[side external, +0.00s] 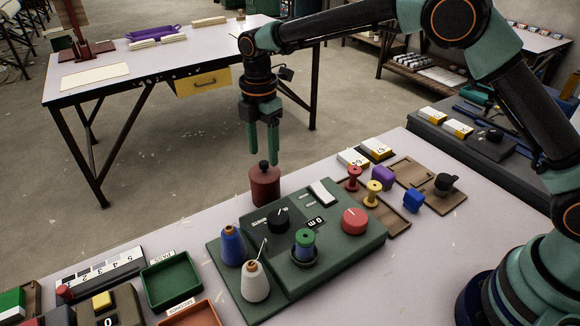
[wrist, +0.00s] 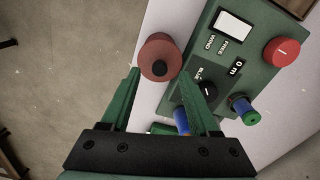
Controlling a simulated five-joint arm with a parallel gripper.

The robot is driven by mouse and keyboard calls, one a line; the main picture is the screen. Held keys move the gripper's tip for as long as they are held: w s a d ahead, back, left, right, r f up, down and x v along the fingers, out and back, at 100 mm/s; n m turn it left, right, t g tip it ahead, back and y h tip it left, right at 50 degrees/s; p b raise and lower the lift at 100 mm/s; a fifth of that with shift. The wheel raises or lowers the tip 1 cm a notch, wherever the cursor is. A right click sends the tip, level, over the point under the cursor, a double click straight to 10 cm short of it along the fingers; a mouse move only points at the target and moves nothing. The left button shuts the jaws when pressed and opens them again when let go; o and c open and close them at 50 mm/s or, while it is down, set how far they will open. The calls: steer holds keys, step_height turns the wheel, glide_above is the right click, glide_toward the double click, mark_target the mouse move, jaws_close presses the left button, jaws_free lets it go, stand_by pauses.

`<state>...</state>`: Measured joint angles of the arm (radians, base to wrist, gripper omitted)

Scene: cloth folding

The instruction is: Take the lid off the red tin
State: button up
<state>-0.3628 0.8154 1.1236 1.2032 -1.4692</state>
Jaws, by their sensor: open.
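The red tin (side external: 265,190) stands upright at the far edge of the work table, beside the green control box. Its lid (wrist: 147,50) is on it, with a dark round knob (side external: 263,166) on top. My gripper (side external: 262,160) hangs above the tin with its green fingers pointing down. The gripper is open and empty. In the side view the fingertips are near the height of the knob; I cannot tell whether they touch it. In the wrist view the tin lies beyond the fingertips (wrist: 160,72), between their lines.
The green control box (side external: 345,248) holds a dark knob, a red knob and spools close to the tin. The table edge (wrist: 128,60) is right behind the tin.

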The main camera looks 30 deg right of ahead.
mark_target(264, 169)
steer(key=shift+f, duration=1.4)
jaws_close()
steer(key=shift+r, duration=0.1)
